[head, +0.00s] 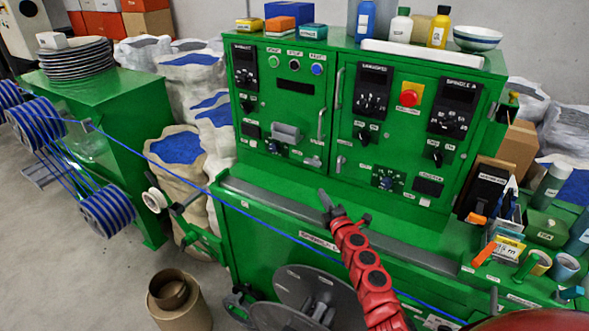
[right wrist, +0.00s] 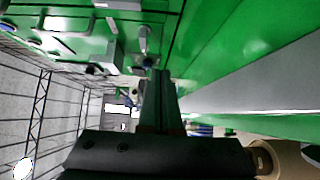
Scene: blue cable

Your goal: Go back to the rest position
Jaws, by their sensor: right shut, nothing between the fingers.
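My right arm, red with dark round joints, reaches up from the bottom right in the head view. Its dark gripper (head: 328,200) is in front of the green control cabinet (head: 290,180), above the grey ledge. In the right wrist view the gripper (right wrist: 160,75) is shut and empty, its fingers together. A blue cable (head: 270,226) runs from the spools at the left, across the front of the machine, to the lower right. It passes below the right gripper, which appears apart from it. My left gripper does not show.
Blue cable spools (head: 107,211) stand at the left. A cardboard tube (head: 176,295) is on the floor and grey discs (head: 310,290) are at the machine's front. Bottles and tools, with an orange-handled one (head: 484,254), crowd the right side. Sacks (head: 178,150) of blue granules stand behind.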

